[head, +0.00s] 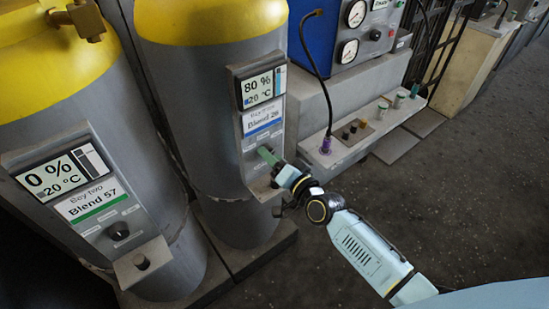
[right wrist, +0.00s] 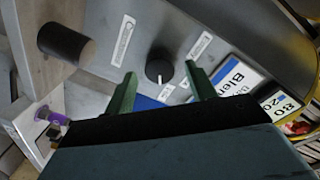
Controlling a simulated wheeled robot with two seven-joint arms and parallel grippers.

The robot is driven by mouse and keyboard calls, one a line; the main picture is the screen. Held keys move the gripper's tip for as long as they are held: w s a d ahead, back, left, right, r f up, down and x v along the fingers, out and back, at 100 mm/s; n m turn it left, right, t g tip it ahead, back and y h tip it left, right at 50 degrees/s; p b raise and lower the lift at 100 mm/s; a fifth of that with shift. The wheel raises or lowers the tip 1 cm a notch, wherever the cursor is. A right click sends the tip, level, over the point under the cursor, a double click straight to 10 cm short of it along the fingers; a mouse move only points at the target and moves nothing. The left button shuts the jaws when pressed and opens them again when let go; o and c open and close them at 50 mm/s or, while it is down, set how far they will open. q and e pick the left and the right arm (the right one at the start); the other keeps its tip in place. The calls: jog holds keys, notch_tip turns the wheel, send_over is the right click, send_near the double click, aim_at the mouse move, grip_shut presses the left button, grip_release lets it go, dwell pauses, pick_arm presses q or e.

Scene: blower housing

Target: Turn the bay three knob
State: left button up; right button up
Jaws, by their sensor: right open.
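The bay three panel (head: 262,112) is on the right-hand grey cylinder and reads 80 % and Blend 28. In the right wrist view, its round black knob (right wrist: 159,68) with a white pointer mark sits on the grey face. My right gripper (head: 267,155) is at the lower part of this panel, its green fingers open. In the right wrist view the gripper (right wrist: 161,75) has one finger on each side of the knob, with gaps showing. I cannot tell how deep the fingertips reach. In the head view the gripper hides the knob. My left gripper is not in view.
The bay two panel (head: 75,185), with its own black knob (head: 118,231), is on the left cylinder. A larger black cylindrical knob (right wrist: 66,43) stands out near the gripper in the right wrist view. A ledge (head: 350,148) with a purple connector (head: 326,143) lies right. The floor (head: 470,190) is clear.

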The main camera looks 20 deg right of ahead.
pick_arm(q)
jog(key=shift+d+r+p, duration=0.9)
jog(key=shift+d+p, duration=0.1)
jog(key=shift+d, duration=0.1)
pick_arm(e)
jog(key=v, duration=1.3)
jog(key=shift+s, duration=0.2)
jog(key=shift+d, duration=0.1)
